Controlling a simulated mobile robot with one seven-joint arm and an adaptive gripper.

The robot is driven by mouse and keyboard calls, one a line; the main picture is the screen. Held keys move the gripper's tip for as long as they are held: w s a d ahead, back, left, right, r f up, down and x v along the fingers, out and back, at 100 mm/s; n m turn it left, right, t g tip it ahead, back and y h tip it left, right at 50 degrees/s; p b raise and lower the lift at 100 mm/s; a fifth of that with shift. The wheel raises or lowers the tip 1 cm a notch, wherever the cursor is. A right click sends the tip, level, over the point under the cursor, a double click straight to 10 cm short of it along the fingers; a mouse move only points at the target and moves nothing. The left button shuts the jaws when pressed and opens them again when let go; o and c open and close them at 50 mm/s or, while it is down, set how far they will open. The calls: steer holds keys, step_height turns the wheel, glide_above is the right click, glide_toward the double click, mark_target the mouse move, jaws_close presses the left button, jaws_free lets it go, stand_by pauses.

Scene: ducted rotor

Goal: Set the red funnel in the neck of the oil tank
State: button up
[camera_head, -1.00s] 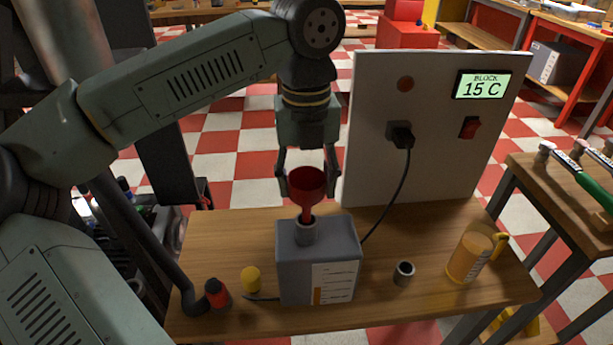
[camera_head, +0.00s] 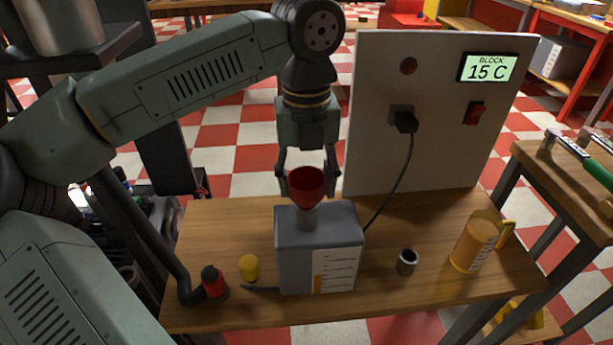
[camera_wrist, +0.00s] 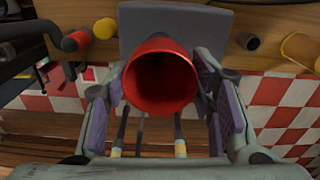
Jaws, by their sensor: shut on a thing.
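The red funnel (camera_head: 306,186) is upright, its cone between the fingers of my gripper (camera_head: 308,188). My gripper is shut on it. The funnel stands directly over the grey oil tank (camera_head: 296,262), and its spout is at the tank's neck (camera_head: 307,217), with the spout's lower end hidden. I cannot tell whether the cone rests on the neck. In the wrist view the funnel's open mouth (camera_wrist: 160,82) shows between both fingers, with the tank (camera_wrist: 175,25) behind it.
On the wooden bench (camera_head: 395,220) stand a yellow jug (camera_head: 474,243), a small metal cup (camera_head: 406,262), a yellow cap (camera_head: 249,267) and a red-and-black object (camera_head: 214,283). A panel (camera_head: 437,120) with a 15 C display stands behind. A black cable (camera_head: 405,175) runs down behind the tank.

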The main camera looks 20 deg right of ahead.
steer(key=o, duration=1.2)
step_height(320, 180, up, 12)
steer(key=shift+f, duration=0.1)
stand_by(0.5)
